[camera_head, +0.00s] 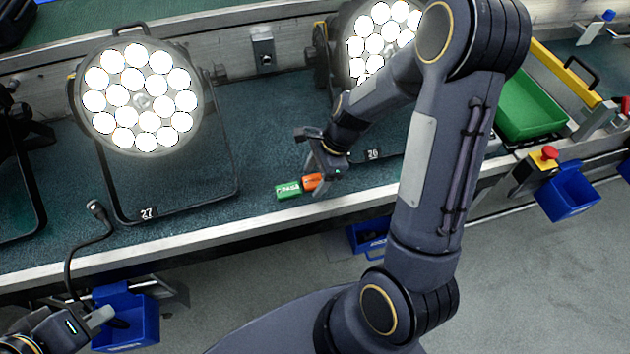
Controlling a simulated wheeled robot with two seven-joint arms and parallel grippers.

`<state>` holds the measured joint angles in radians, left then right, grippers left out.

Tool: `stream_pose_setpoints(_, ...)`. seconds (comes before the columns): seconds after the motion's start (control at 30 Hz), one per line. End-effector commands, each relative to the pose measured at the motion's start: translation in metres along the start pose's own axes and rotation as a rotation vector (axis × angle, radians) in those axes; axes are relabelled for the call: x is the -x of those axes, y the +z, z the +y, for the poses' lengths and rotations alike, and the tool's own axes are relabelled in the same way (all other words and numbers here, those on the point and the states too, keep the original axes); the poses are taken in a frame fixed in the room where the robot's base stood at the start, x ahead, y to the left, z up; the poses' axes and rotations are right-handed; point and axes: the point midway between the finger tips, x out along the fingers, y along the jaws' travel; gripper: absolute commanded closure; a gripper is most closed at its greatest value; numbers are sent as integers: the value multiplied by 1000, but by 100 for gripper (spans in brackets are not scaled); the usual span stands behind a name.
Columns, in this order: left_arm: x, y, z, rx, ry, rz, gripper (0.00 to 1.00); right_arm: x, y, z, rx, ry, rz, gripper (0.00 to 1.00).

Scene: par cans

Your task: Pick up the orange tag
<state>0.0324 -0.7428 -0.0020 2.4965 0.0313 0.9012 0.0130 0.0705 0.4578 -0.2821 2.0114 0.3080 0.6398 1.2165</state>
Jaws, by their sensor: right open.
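The small orange tag (312,182) lies on the dark green bench mat, touching or very close to a green tag (288,190) on its left. My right gripper (318,165) is open just above and behind the orange tag, and one finger reaches close to its right end. I cannot tell whether it touches the tag. My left gripper (98,320) is at the lower left, in front of the bench and far from the tags. Its jaw opening is not clear.
A lit par can (143,97) stands at the left, by a label 27. Another lit par can (384,38) is behind my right arm, by a label 20. A green tray (530,105) and a red button box (548,155) are at the right. Blue bins (568,192) hang along the bench's front edge.

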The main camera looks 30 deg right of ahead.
Motion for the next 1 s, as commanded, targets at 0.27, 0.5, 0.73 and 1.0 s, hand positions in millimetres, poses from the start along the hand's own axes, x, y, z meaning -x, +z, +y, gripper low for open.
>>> stream_pose_setpoints(0.27,0,0,0,0,0,0,100,0,0,0,0,0,0,59)
stream_pose_setpoints(0.5,0,0,0,0,0,0,100,1,0,0,0,0,0,86)
stream_pose_setpoints(0.73,0,0,0,0,0,0,100,2,1,0,1,-1,0,86)
stream_pose_setpoints(1.0,6,-3,3,0,0,0,100,26,11,-1,3,-4,0,86)
